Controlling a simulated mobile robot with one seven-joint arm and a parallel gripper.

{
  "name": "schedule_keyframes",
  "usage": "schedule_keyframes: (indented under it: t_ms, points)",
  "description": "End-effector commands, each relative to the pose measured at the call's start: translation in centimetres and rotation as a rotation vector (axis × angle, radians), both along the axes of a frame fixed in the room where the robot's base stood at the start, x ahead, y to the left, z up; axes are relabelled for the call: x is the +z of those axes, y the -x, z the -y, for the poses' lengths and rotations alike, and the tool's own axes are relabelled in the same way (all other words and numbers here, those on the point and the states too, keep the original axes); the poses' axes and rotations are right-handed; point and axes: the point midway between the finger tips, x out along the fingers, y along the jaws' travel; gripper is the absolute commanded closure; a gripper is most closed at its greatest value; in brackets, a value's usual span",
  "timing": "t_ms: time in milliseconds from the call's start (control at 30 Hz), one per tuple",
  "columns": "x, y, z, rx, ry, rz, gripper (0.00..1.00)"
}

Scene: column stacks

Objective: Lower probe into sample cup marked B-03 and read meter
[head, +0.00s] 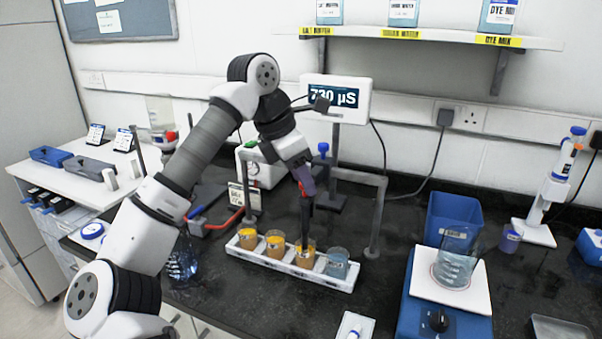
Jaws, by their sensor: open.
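A white rack (290,270) holds a row of cups: two with orange-yellow contents on the left, a brownish third cup (305,257), and a blue-grey fourth cup (337,264). The cup labels are too small to read, so I cannot tell which is B-03. A dark upright probe (304,222) has its lower end at the third cup; how deep it sits is unclear. My gripper (304,184) is open at the probe's upper end. The meter (345,97) stands behind, its display partly covered by my arm; it seems to read 730 µS.
A grey frame (378,215) arches over the rack. A blue bin (453,218), a stirrer plate with a beaker (457,265) and a pipette stand (550,195) stand to the right. A small white tray (352,327) lies in front.

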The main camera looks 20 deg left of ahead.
Motion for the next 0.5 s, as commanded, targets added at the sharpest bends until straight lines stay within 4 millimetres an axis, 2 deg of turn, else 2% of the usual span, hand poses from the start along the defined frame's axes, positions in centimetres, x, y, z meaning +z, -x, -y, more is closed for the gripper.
schedule_keyframes:
  t_ms: [267, 500]
  points:
    - [-0.12, -0.03, 0.05, 0.0, 0.0, 0.0, 0.54]
    - [-0.09, -0.02, 0.03, 0.0, 0.0, 0.0, 0.86]
